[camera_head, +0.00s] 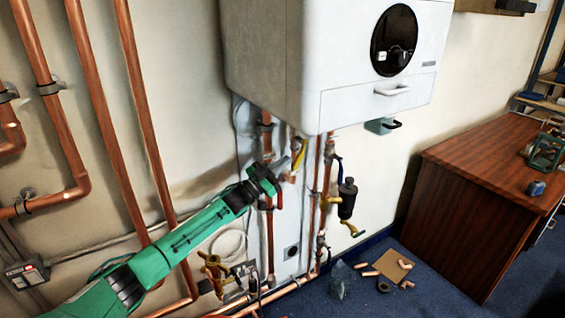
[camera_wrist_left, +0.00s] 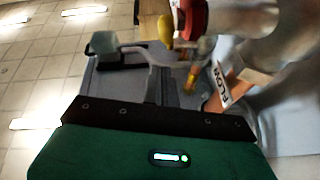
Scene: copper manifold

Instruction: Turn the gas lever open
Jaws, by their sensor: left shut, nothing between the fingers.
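A yellow lever (camera_head: 299,157) sits on the pipework just under the white boiler (camera_head: 275,55). It appears to be the gas lever; its exact angle is hard to read. My left gripper (camera_head: 281,170) is shut and empty, just left of and slightly below the yellow lever. I cannot tell whether it touches the lever. In the left wrist view, a yellow part (camera_wrist_left: 190,80) shows beyond the dark edge of my gripper, beside a copper pipe with a white FLOW label (camera_wrist_left: 222,83). A red part (camera_wrist_left: 190,18) is at the top. My right gripper is out of view.
Copper pipes (camera_head: 142,110) run down the wall on the left. A brass valve (camera_head: 213,270) is low down. A wooden desk (camera_head: 480,190) stands at right; pipe pieces lie on the blue floor.

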